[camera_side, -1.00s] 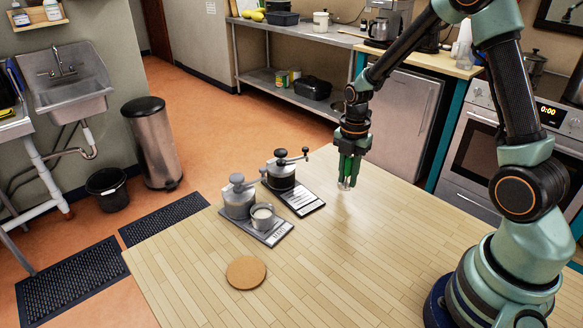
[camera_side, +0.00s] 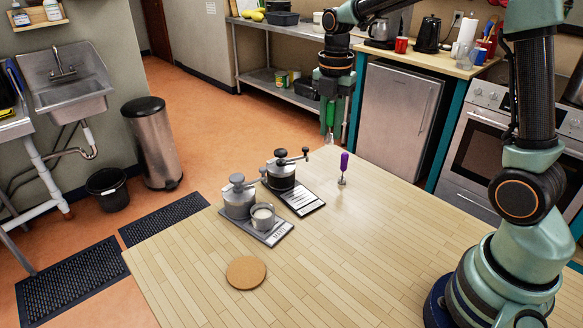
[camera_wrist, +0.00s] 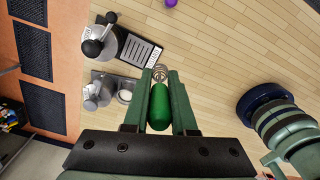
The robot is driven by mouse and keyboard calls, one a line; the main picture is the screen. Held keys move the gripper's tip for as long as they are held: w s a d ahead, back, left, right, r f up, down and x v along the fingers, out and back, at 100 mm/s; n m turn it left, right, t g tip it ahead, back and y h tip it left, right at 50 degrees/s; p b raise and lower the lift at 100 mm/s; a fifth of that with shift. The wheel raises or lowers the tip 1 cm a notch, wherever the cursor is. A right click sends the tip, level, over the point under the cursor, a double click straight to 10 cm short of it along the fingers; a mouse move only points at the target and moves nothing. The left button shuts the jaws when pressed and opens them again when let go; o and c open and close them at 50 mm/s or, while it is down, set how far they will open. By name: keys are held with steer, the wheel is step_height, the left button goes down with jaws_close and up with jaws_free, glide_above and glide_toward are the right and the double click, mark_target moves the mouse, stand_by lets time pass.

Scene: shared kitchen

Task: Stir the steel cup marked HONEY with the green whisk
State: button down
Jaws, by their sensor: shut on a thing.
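My gripper (camera_side: 330,122) is raised above the table's far edge, shut on the green whisk (camera_side: 330,114). In the wrist view, the whisk's green handle (camera_wrist: 159,106) lies between my fingers, with its wire head (camera_wrist: 160,73) beyond the fingertips. A steel cup (camera_side: 262,218) with pale contents stands on a grey base with a label too small to read; it also shows in the wrist view (camera_wrist: 125,97). My gripper is well above the cup, behind and to its right.
A grey-topped grinder (camera_side: 238,198) stands beside the cup. A dark-topped grinder (camera_side: 281,172) stands behind, next to a dark labelled plate (camera_side: 305,202). A purple whisk (camera_side: 344,169) stands upright on the table. A cork coaster (camera_side: 246,272) lies in front.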

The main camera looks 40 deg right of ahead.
mark_target(263, 205)
steer(key=w+a+f+n, duration=0.2)
steer(key=a+f, duration=0.3)
steer(key=a, duration=0.3)
steer(key=w+a+f+n, duration=0.15)
steer(key=a+f, duration=0.25)
steer(key=a, duration=0.5)
steer(key=shift+w+d+f, duration=0.1)
steer(key=shift+f, duration=1.6)
steer(key=shift+w+f, duration=0.1)
steer(key=shift+f, duration=1.6)
